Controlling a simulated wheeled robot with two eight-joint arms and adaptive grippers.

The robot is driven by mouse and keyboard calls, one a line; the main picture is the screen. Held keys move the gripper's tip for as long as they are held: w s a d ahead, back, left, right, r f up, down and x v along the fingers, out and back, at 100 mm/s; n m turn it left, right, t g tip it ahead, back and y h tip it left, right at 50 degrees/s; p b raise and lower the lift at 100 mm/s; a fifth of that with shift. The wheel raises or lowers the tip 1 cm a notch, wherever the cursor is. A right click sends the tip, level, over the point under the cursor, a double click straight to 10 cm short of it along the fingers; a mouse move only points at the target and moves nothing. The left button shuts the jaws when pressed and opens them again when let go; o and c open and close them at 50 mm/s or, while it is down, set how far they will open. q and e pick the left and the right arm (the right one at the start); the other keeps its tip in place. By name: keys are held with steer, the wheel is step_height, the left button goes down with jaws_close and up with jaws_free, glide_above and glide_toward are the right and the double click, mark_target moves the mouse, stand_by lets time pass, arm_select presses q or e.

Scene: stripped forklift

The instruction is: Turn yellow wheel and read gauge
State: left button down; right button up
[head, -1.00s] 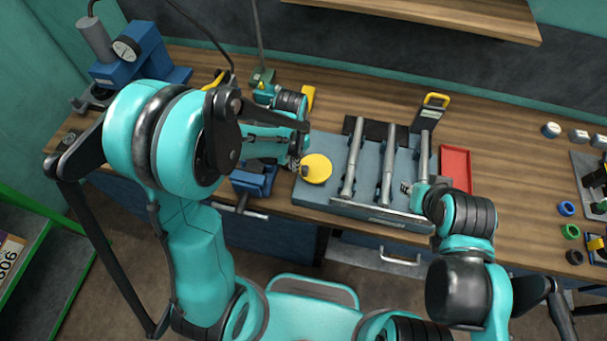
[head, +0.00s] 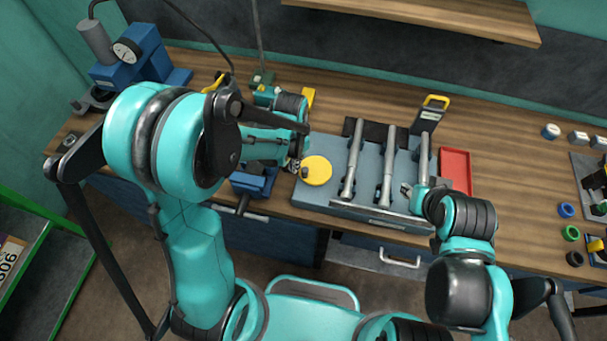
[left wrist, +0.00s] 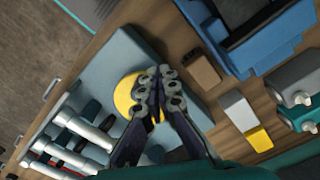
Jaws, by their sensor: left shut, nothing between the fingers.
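The yellow wheel (head: 317,170) is a round disc with a small dark knob near its left edge, on the left end of a grey-blue fixture (head: 335,203). It also shows in the left wrist view (left wrist: 128,95), partly hidden behind the fingers. My left gripper (head: 296,166) is at the wheel's left edge; in the left wrist view its fingers (left wrist: 158,82) are closed together over the wheel, with nothing between them. I cannot tell whether they touch the knob.
A yellow-handled meter (head: 430,113) and a red tray (head: 455,171) are to the right. A blue vise (head: 254,180) is at the bench's front edge. The bench middle-right is mostly clear.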

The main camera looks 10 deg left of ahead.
mark_target(316, 168)
arm_select(q)
steer(key=shift+f, duration=0.1)
step_height(316, 168, down, 2)
steer(key=shift+f+b, duration=0.1)
steer(key=shift+b, duration=0.95)
steer(key=shift+d, duration=0.25)
steer(key=shift+d, duration=0.35)
steer(key=shift+d, duration=0.1)
